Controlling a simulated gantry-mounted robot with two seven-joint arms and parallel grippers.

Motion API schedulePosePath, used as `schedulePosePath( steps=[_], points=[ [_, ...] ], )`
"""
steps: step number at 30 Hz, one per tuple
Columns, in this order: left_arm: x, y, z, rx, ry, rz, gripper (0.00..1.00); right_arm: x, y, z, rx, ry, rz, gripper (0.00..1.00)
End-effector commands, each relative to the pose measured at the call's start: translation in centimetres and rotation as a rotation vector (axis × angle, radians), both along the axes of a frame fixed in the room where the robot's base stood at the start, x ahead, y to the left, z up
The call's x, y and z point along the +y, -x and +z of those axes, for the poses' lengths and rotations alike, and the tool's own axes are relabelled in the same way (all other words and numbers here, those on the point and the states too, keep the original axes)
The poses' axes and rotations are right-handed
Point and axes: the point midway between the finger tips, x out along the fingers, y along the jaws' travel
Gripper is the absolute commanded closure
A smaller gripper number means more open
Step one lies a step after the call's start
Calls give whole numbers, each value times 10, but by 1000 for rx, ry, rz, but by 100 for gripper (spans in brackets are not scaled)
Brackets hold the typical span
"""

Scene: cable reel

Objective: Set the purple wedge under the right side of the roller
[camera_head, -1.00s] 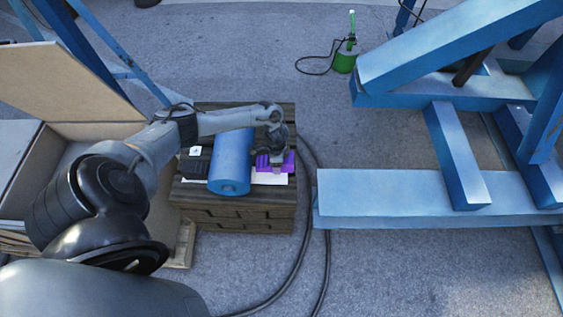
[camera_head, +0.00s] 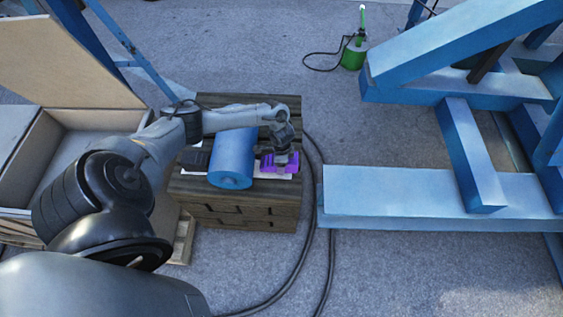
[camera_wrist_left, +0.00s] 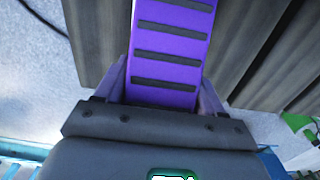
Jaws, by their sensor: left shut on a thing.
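The blue roller (camera_head: 232,158) lies on the dark wooden stand (camera_head: 240,216). The purple wedge (camera_head: 292,168) is just right of the roller in the head view; I cannot tell whether they touch or whether the wedge rests on the stand. My left gripper (camera_head: 280,160) is over the wedge and shut on it. In the left wrist view the wedge (camera_wrist_left: 172,45), with black cross stripes, sits between the fingers of my left gripper (camera_wrist_left: 162,90). The gripper partly hides the wedge. My right gripper is not in view.
A black block (camera_head: 195,160) sits against the roller's left side. A pale sheet (camera_head: 262,172) lies on the stand. A large open box (camera_head: 90,118) stands at left, a blue steel frame (camera_head: 420,195) at right. A black cable (camera_head: 315,190) runs past the stand's right side.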

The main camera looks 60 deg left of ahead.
Motion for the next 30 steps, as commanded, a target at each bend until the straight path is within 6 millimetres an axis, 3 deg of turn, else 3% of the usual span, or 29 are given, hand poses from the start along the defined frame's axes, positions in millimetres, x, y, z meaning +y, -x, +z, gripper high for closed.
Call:
schedulePosePath(
  steps=[10, 18, 30],
  points=[
    [0, -1, -27, -2, 0, 0, 87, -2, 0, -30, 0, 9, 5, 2],
    [11, 17, -21, -1, -1, 0, 87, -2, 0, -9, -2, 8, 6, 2],
    [19, 30, -24, -1, 0, 0, 87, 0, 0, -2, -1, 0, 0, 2]
  ],
)
